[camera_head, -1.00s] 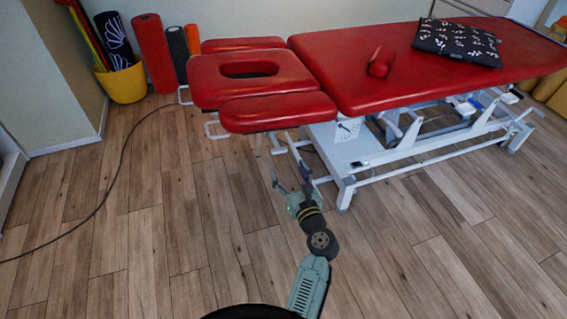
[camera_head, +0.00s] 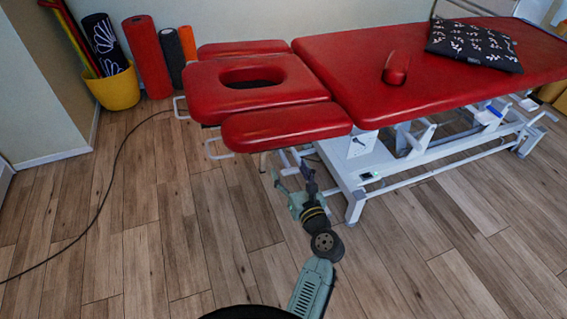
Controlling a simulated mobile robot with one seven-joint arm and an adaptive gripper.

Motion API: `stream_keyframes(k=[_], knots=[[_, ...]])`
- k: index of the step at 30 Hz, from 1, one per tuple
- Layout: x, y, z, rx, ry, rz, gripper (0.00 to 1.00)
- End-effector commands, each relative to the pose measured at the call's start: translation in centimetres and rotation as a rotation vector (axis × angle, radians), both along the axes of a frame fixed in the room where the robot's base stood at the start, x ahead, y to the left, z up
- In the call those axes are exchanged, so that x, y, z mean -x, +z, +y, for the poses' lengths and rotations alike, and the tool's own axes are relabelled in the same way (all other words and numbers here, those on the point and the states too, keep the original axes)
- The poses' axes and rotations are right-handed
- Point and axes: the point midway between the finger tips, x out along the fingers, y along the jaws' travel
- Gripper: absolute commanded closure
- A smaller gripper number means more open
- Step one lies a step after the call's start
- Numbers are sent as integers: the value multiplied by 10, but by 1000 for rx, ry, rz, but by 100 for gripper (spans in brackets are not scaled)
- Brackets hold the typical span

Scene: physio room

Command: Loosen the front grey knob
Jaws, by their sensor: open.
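The red treatment table (camera_head: 340,65) stands on a white metal frame, with a headrest section (camera_head: 205,95) at its left end. I cannot make out a grey knob for certain; the underside near the headrest is mostly hidden by the front red armrest pad (camera_head: 287,127). My gripper (camera_head: 291,181) is open and empty. In the picture it is just below that pad, beside the white frame's left end (camera_head: 357,198). Whether it touches anything cannot be told.
A black cable (camera_head: 107,190) runs along the wooden floor at left. A yellow bucket (camera_head: 117,90) and upright rolls (camera_head: 148,58) stand by the wall. The floor in front is clear.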

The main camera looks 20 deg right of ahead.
Motion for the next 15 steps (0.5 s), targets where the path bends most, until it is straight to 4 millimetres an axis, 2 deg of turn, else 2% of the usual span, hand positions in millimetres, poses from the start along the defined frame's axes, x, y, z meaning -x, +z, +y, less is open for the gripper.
stream_keyframes(k=[11, 15], knots=[[1, 0, -1, 1, -1, 0, 36], [1, 0, -1, 1, -1, 0, 45]])
